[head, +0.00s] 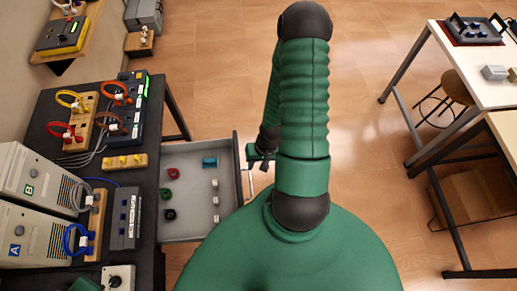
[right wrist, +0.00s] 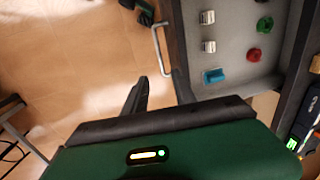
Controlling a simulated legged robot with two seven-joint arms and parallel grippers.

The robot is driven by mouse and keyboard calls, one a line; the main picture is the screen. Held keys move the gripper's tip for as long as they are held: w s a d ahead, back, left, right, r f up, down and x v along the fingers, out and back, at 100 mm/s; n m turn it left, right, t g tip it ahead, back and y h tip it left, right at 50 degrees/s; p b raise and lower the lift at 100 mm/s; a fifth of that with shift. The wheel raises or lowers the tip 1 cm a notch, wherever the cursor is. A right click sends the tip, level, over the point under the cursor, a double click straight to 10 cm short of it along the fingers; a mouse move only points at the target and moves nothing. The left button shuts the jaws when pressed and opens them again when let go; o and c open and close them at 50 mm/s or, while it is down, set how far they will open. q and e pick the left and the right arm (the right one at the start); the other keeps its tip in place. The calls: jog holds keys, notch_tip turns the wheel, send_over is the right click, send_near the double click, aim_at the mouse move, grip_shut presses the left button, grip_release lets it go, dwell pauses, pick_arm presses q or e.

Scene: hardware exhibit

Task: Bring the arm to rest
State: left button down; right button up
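My green right arm rises from my body in the head view and folds back down beside itself. My right gripper (head: 260,160) hangs past the right edge of an open grey drawer (head: 190,230), partly hidden by the arm. In the right wrist view its two dark fingers (right wrist: 162,88) stand apart with nothing between them. The drawer's handle (right wrist: 160,48) lies just beyond the fingertips; I see no grip on it. My left gripper is not in view.
The drawer holds a blue block (head: 210,162), coloured knobs and several small silver pieces. A dark bench (head: 62,100) at left carries grey units, cables and a yellow-pegged strip (head: 125,162). A white table (head: 480,95) and stool (head: 456,86) stand at right. The floor between is clear.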

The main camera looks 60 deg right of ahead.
jog(key=shift+s+d+r, duration=0.15)
jog(key=shift+r, duration=1.25)
